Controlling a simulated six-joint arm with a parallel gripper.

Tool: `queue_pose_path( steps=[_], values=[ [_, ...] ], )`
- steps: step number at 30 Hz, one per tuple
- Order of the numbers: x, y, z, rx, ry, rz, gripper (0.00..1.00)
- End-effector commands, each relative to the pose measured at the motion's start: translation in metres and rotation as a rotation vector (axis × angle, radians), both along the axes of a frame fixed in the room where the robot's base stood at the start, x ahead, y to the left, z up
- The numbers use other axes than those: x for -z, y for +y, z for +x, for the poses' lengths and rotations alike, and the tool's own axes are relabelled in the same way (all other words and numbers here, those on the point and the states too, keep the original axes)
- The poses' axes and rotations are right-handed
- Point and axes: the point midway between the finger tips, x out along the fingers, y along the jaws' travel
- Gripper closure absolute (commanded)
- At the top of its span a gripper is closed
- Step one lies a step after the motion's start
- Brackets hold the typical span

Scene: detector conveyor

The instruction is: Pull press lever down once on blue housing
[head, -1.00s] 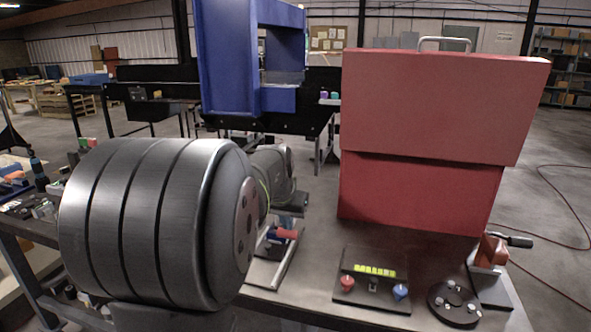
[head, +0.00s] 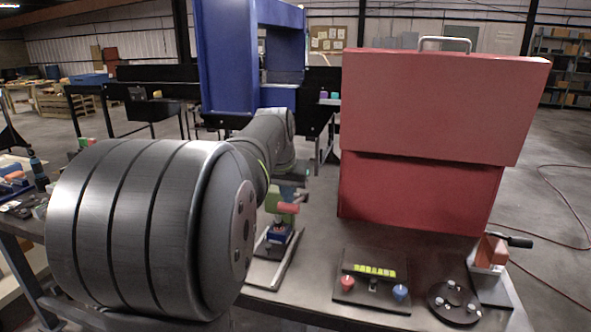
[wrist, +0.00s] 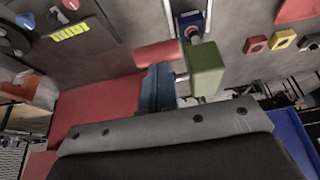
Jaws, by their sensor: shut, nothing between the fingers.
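The press stands on a fixture with light rails on the bench, right of my arm. Its blue housing (head: 278,232) is low, with a green block (head: 280,206) above it and a red lever handle (head: 288,208) at the block's side. In the wrist view the red handle (wrist: 157,54) lies across the tips of my gripper (wrist: 158,73), the green block (wrist: 205,68) is to their right, and the blue housing (wrist: 190,20) is beyond. My gripper is shut and empty, close to the handle; I cannot tell whether they touch. My arm partly hides the gripper in the head view.
A large red box (head: 430,110) stands to the right. In front of it are a panel with red and blue knobs (head: 372,280), a round black disc (head: 455,302) and a lever clamp (head: 490,255). A blue frame (head: 228,60) rises behind.

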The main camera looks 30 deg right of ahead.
Motion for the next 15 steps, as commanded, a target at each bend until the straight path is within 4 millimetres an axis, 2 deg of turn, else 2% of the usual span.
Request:
queue_pose_path(
  steps=[15],
  values=[
    [-0.037, -0.014, 0.014, 0.0, -0.001, -0.001, 1.0]
  ],
)
